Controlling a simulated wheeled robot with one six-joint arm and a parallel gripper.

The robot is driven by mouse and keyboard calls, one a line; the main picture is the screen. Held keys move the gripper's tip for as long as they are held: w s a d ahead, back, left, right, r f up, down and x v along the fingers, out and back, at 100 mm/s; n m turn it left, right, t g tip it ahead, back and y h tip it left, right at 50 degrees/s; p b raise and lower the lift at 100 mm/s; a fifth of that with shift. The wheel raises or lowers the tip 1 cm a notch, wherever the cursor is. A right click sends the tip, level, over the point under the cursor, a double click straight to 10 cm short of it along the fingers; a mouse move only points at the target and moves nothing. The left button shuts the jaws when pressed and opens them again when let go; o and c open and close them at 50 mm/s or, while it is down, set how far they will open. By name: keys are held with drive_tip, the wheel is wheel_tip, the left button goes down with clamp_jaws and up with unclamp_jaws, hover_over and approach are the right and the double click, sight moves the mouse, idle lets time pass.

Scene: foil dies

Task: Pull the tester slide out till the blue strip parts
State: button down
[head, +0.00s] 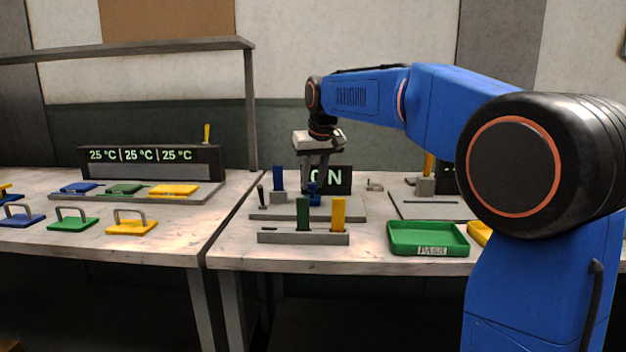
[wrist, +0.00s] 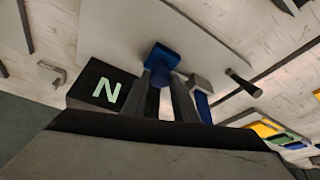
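The tester (head: 345,208) is a grey base plate on the right bench. A blue strip (head: 278,179) stands upright in a grey block at its left; the strip also shows in the wrist view (wrist: 203,106), partly behind a finger. My gripper (head: 314,186) points down over the plate, right of the strip. In the wrist view its fingers (wrist: 163,80) flank a blue knob (wrist: 161,76) on a blue block (wrist: 163,54), with no clear gap. Whether this block is the slide's handle and how it joins the strip is hidden. The display (head: 343,179) behind reads ON, partly covered.
A rack (head: 270,238) with a green and a yellow strip stands in front of the tester. A green tray (head: 428,251) labelled PASS is at the right. A dark lever (head: 261,194) stands at the plate's left. The left bench holds coloured dies and a temperature display (head: 150,155).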

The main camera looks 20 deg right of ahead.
drive_tip(key=shift+s+d, duration=0.4)
drive_tip(key=shift+d, duration=0.75)
drive_tip(key=shift+s+d, duration=0.35)
drive_tip(key=shift+d, duration=0.85)
drive_tip(key=shift+s+d, duration=0.4)
drive_tip(key=shift+d, duration=0.75)
drive_tip(key=c, duration=1.5)
unclamp_jaws()
drive_tip(key=shift+o, duration=0.2)
drive_tip(key=v, duration=1.7)
drive_tip(key=shift+r, duration=0.25)
